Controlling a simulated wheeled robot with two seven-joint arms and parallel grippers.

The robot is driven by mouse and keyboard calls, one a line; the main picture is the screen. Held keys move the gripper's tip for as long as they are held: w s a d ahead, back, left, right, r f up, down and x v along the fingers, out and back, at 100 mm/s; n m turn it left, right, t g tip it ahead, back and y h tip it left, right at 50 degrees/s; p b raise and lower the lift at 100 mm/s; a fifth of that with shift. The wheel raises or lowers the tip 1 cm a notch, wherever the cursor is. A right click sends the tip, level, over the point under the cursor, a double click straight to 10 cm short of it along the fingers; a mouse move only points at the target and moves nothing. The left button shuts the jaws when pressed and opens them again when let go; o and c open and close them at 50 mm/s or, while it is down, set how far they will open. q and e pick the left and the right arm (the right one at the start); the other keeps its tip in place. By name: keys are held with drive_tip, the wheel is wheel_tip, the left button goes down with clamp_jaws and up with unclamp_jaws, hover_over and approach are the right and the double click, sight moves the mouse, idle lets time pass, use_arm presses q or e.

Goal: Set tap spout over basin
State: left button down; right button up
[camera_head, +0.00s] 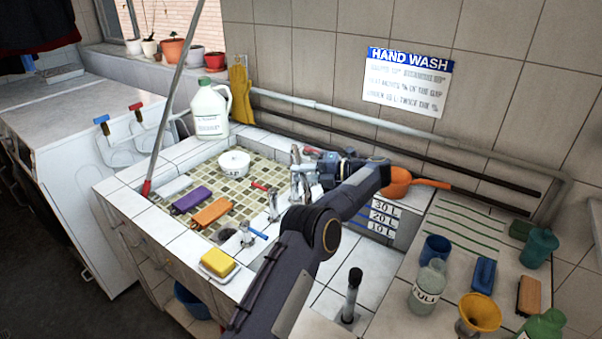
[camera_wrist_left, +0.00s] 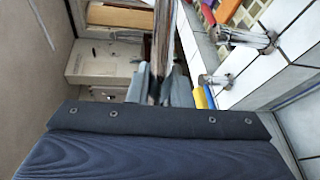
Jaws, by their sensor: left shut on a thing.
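The chrome tap spout (camera_head: 295,160) rises at the right edge of the mosaic-lined basin (camera_head: 236,188). Tap valves (camera_head: 273,207) with a red handle (camera_head: 260,186) and a blue handle (camera_head: 256,233) stand along that edge. My left gripper (camera_head: 308,175) reaches in from the right side of the spout. In the left wrist view, its two fingers (camera_wrist_left: 164,88) are shut around the upright chrome spout (camera_wrist_left: 163,45). My own arm hides part of the ledge and the spout's surroundings. My right gripper is not in view.
A white tub (camera_head: 234,162), purple brush (camera_head: 192,199) and orange brush (camera_head: 213,211) are in the basin. A yellow sponge (camera_head: 217,263) sits on the front ledge. An orange ladle (camera_head: 398,183) lies right of my gripper, near a basin marked in litres (camera_head: 383,214). Bottles crowd the right counter.

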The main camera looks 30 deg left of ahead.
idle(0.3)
use_arm(q)
drive_tip(key=c, duration=1.3)
unclamp_jaws()
